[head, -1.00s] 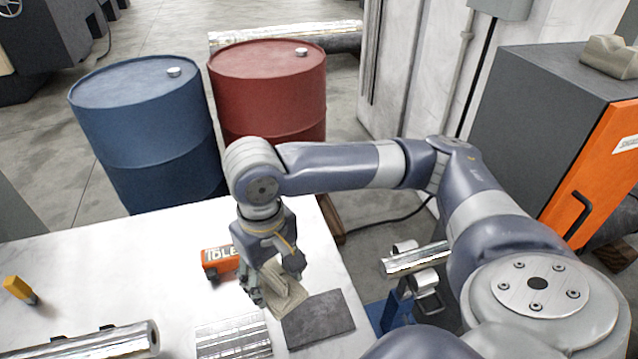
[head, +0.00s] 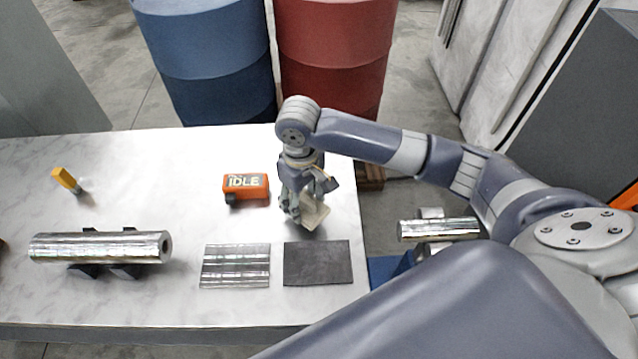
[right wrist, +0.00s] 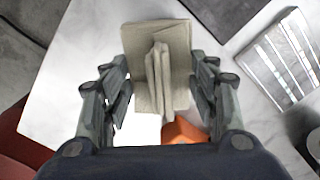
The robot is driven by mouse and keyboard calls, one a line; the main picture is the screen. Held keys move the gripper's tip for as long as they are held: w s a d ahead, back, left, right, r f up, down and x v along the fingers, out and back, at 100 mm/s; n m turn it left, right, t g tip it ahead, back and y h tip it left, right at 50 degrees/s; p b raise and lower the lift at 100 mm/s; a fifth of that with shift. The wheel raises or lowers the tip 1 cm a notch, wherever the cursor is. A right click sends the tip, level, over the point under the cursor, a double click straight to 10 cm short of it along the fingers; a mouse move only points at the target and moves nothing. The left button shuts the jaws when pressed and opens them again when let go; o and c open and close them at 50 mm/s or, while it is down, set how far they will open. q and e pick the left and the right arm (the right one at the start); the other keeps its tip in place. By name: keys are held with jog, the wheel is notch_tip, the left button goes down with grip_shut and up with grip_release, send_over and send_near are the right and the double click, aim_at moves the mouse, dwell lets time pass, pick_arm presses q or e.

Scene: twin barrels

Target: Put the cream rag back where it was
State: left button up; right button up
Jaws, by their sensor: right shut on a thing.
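The cream rag (head: 316,217) is a folded pale cloth pinched in my right gripper (head: 303,207). In the right wrist view, the rag (right wrist: 180,45) stands bunched between the two fingers (right wrist: 160,88) and spreads beyond them. In the head view it shows over the right part of the table, just behind the dark grey mat (head: 318,265) and to the right of the orange IDLE box (head: 246,188). I cannot tell whether its lower side touches the table. My left gripper is not in view.
The white table (head: 130,190) also bears a ribbed silver sheet (head: 235,267), a foil-covered roll on dark supports (head: 100,247) and a yellow-handled tool (head: 67,181). A blue barrel (head: 205,60) and a red barrel (head: 335,50) stand behind it. The table's left-middle is clear.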

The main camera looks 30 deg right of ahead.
jog(key=w+d, duration=0.2)
jog(key=d, duration=0.1)
jog(key=w+d+p, duration=0.1)
jog(key=d, duration=0.1)
jog(key=shift+w+f, duration=0.2)
jog(key=shift+w, duration=0.1)
jog(key=f, duration=0.1)
jog(key=d+f+p, duration=0.1)
jog(key=f, duration=0.1)
jog(key=shift+w, duration=0.15)
jog(key=shift+f, duration=0.3)
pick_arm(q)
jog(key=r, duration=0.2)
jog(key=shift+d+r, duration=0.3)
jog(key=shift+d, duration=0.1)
pick_arm(e)
jog(key=shift+a, duration=0.1)
jog(key=shift+f, duration=0.15)
jog(key=o, duration=0.9)
jog(key=shift+o, duration=0.2)
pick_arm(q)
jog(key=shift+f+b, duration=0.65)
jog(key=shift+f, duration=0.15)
pick_arm(e)
notch_tip(320, 180, up, 12)
